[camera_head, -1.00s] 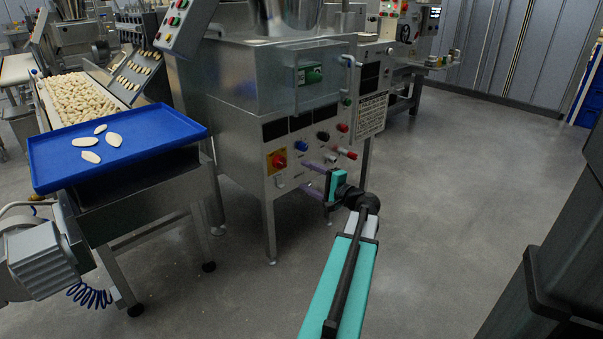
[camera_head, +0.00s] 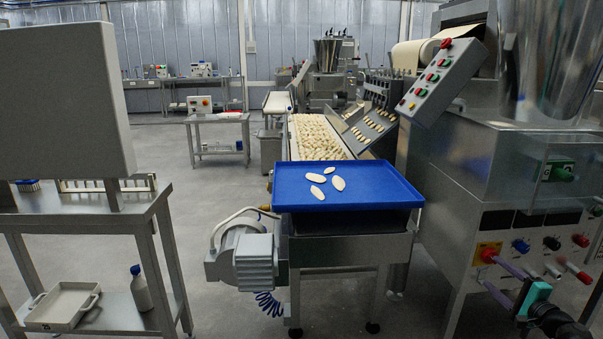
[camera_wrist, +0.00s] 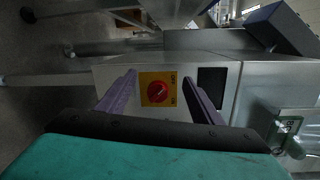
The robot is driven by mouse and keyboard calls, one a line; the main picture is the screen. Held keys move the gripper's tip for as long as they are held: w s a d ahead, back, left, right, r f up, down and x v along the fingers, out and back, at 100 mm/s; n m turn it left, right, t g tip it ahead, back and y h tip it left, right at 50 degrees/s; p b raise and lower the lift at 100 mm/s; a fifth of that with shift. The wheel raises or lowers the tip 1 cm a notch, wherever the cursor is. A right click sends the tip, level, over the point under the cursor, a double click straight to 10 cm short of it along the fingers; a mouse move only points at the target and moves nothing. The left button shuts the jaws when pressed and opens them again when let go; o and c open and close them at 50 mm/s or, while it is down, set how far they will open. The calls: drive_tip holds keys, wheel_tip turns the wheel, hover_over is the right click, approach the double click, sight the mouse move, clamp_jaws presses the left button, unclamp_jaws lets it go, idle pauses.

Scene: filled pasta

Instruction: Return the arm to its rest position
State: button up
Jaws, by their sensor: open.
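My gripper (camera_head: 493,272) is at the lower right of the head view, in front of the machine's control panel (camera_head: 469,277). Its two purple fingers stand apart with nothing between them. In the wrist view my gripper (camera_wrist: 160,98) is open, and a red rotary switch on a yellow plate (camera_wrist: 159,90) shows between and beyond the fingers. I cannot tell how far the fingertips are from the panel. Most of my arm is outside the head view.
A blue tray (camera_head: 397,190) with several pale pasta pieces sits at the end of a conveyor full of pasta (camera_head: 318,140). A motor (camera_head: 254,262) juts out below it. A steel table (camera_head: 90,208) stands at left. Open floor lies between them.

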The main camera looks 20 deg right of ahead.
drive_tip(key=w+a+f+n+g+y+p, duration=0.15)
drive_tip(key=w+a+y+p, duration=0.25)
drive_tip(key=w+a, duration=0.7)
drive_tip(key=w+a+f+n+y+p, duration=0.2)
drive_tip(key=w+a+y+p, duration=0.15)
drive_tip(key=w+a, duration=0.7)
drive_tip(key=w+a+f+n+g+y+p, duration=0.1)
drive_tip(key=a+f+n+g+y+p, duration=0.2)
drive_tip(key=a, duration=1.1)
drive_tip(key=a+f+n+g+y+p, duration=0.1)
drive_tip(key=a+f+n+g+p, duration=0.3)
drive_tip(key=a, duration=1)
drive_tip(key=s+a+f+n+g+p, duration=0.2)
drive_tip(key=s+a+f+g+p, duration=0.25)
drive_tip(key=s+a, duration=0.5)
drive_tip(key=s+a+f+n+g+p, duration=0.4)
drive_tip(key=s+a, duration=0.3)
drive_tip(key=a, duration=0.6)
drive_tip(key=s+a+f+n+g+h+p, duration=0.1)
drive_tip(key=s+f+n+g+h+p, duration=0.2)
drive_tip(key=s, duration=0.9)
drive_tip(key=s+d+f+n+g+h, duration=0.1)
drive_tip(key=s+d+n+g+h, duration=0.1)
drive_tip(key=s+d, duration=0.5)
drive_tip(key=d+n+h, duration=0.1)
drive_tip(key=h, duration=0.1)
drive_tip(key=shift+d+f+h, duration=0.15)
drive_tip(key=shift+d+h, duration=0.2)
